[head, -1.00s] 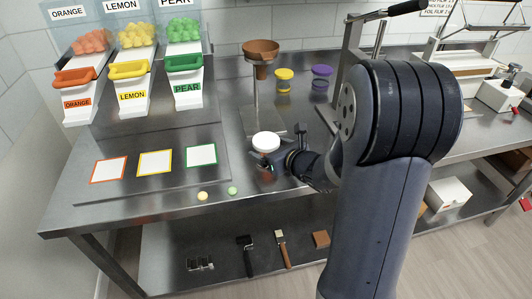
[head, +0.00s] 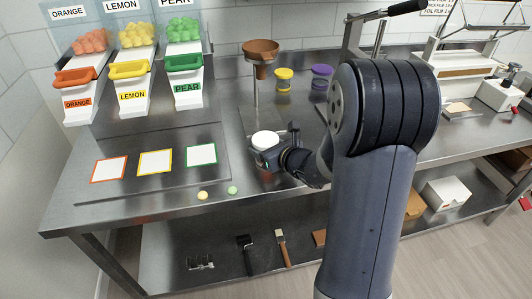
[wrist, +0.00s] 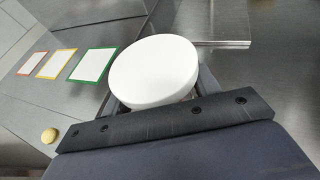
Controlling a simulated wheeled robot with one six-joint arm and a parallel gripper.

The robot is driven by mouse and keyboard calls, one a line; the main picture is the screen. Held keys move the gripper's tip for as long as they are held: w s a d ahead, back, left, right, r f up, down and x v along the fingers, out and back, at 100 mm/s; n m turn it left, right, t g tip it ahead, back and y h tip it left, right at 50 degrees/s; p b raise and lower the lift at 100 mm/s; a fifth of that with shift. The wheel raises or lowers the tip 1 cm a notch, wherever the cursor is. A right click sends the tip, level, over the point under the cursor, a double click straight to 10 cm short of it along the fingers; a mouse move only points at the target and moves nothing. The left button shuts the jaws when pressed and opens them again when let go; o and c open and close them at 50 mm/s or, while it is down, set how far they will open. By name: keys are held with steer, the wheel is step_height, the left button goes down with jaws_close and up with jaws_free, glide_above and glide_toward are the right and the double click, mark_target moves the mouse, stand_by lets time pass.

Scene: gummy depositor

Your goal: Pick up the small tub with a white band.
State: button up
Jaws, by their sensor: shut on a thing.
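The small tub with a white top (head: 265,139) is at the front middle of the steel counter in the head view. In the wrist view its round white top (wrist: 154,70) fills the space just beyond my gripper's dark palm, and its sides are mostly hidden. My gripper (head: 268,152) is shut on this tub, with a finger on each side of it. I cannot tell whether the tub touches the counter.
A brown funnel on a stand (head: 261,52) rises behind. Tubs with a yellow band (head: 283,80) and a purple band (head: 321,78) stand at the back. A yellow ball (head: 203,195) and a green ball (head: 232,190) lie near the front edge. Coloured-border cards (head: 155,162) lie left.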

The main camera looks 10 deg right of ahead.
steer(key=shift+c, duration=0.7)
steer(key=shift+r, duration=0.15)
